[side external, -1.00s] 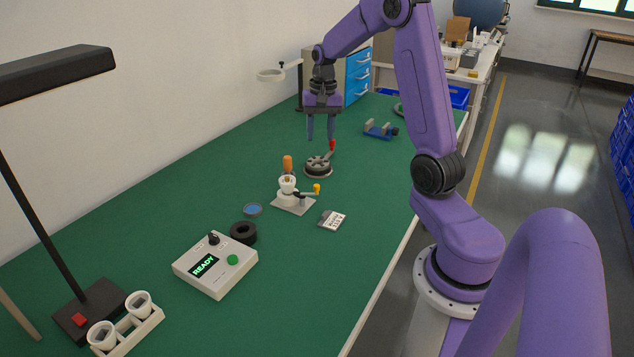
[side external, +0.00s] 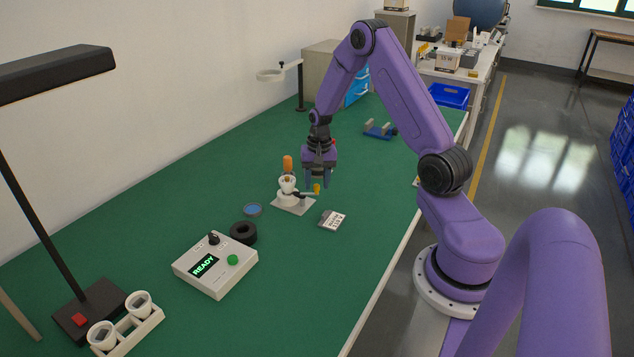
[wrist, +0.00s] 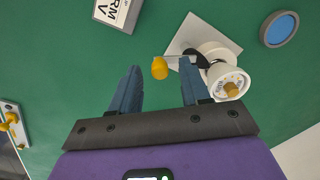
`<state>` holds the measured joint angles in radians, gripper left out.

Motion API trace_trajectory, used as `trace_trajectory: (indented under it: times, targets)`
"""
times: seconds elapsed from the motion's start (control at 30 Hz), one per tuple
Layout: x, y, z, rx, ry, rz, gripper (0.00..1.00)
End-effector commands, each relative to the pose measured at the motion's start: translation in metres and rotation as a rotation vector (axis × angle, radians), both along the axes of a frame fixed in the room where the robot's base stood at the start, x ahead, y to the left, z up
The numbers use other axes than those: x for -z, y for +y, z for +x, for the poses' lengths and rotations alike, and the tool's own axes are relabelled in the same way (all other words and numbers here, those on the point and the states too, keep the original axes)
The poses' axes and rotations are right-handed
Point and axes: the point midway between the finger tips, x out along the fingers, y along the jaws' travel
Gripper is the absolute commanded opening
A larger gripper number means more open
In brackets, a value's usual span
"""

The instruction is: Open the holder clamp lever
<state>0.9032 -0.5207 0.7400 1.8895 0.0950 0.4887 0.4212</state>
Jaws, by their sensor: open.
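The white lamp holder (side external: 287,189) stands on a pale square plate on the green bench in the side view. Its clamp lever, with a yellow knob (side external: 317,188), sticks out to the right. In the wrist view the knob (wrist: 160,68) lies ahead of and between my two blue fingertips, with the holder (wrist: 228,80) just right of the right finger. My gripper (side external: 317,183) is open and empty, close to the knob. In the wrist view my gripper (wrist: 160,80) shows a wide gap; whether a finger touches the lever I cannot tell.
A small labelled box (side external: 332,219) lies in front of the holder. A blue-topped disc (side external: 253,209), a black ring (side external: 243,233) and a control box reading READY (side external: 215,264) are to the left.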

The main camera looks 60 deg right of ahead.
Motion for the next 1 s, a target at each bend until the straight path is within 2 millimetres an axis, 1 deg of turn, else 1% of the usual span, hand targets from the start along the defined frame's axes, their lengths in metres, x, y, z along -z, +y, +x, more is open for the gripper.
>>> trace_trajectory:
  times: [0.1,0.37,0.4,0.47,0.5,0.53,0.77,1.0]
  targets:
    - [0.0049,0.0001,-0.0002,0.001,0.001,0.001,0.46]
    - [0.0054,0.0000,0.0000,0.001,0.000,0.000,0.46]
    - [0.0054,0.0000,0.0000,0.001,0.000,0.000,0.40]
    - [0.0054,0.0000,0.0000,0.001,0.000,0.000,0.20]
    - [0.0053,0.0001,-0.0001,0.001,0.000,0.000,0.07]
    - [0.0053,0.0001,-0.0001,0.001,0.000,0.000,0.00]
    - [0.0052,-0.0001,0.0002,-0.005,0.000,0.001,0.00]
    - [0.0051,-0.0029,0.0019,-0.077,0.001,0.001,0.00]
